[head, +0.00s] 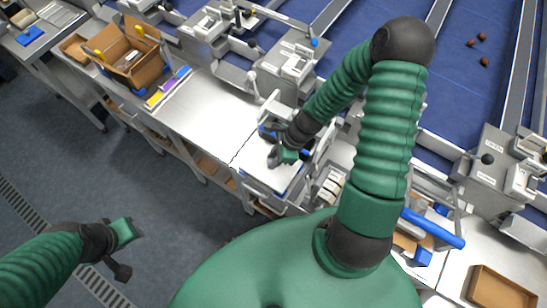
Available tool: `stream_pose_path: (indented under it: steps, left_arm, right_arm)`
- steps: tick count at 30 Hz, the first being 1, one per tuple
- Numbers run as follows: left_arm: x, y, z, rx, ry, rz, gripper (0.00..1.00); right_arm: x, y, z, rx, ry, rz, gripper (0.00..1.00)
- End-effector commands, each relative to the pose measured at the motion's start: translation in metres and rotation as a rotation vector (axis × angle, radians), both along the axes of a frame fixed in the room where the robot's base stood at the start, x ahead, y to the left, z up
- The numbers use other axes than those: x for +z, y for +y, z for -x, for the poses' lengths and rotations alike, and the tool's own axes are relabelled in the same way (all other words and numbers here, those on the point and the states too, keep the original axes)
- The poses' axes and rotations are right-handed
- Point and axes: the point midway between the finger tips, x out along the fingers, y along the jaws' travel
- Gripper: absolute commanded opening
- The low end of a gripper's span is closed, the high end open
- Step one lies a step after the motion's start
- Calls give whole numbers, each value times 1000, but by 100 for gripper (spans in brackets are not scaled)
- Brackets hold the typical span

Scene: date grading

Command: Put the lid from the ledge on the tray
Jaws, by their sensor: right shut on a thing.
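My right gripper (283,156) is over the steel bench in the middle, shut on a pale flat panel (266,174) that looks like the lid. The gripper and forearm cover part of it. Blue edges of what may be the tray (305,151) show around the panel and gripper. I cannot tell whether the panel rests on it or is held just above. My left gripper (126,252) is empty over the grey floor at the lower left, its fingers apart. The ledge cannot be told apart clearly.
A cardboard box (131,62) stands at the upper left, beside yellow and purple strips (167,87). The steel bench (204,108) is clear left of my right gripper. Weighing machines (290,62) line its far side. A brown tray (499,291) lies at the lower right. Several dates (482,37) lie on the blue belt.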

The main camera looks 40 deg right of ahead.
Motion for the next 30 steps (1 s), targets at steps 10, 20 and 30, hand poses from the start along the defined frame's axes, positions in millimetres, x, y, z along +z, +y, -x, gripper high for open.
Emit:
stream_pose_path:
  steps: [10,20,30]
  left_arm:
    - [-3,0,0,0,0,0,36]
    - [-6,0,0,0,0,0,36]
    - [-7,0,0,0,0,0,36]
  right_arm:
    - [-5,0,0,0,0,0,0]
    - [-9,0,0,0,0,0,0]
    - [-10,0,0,0,0,0,49]
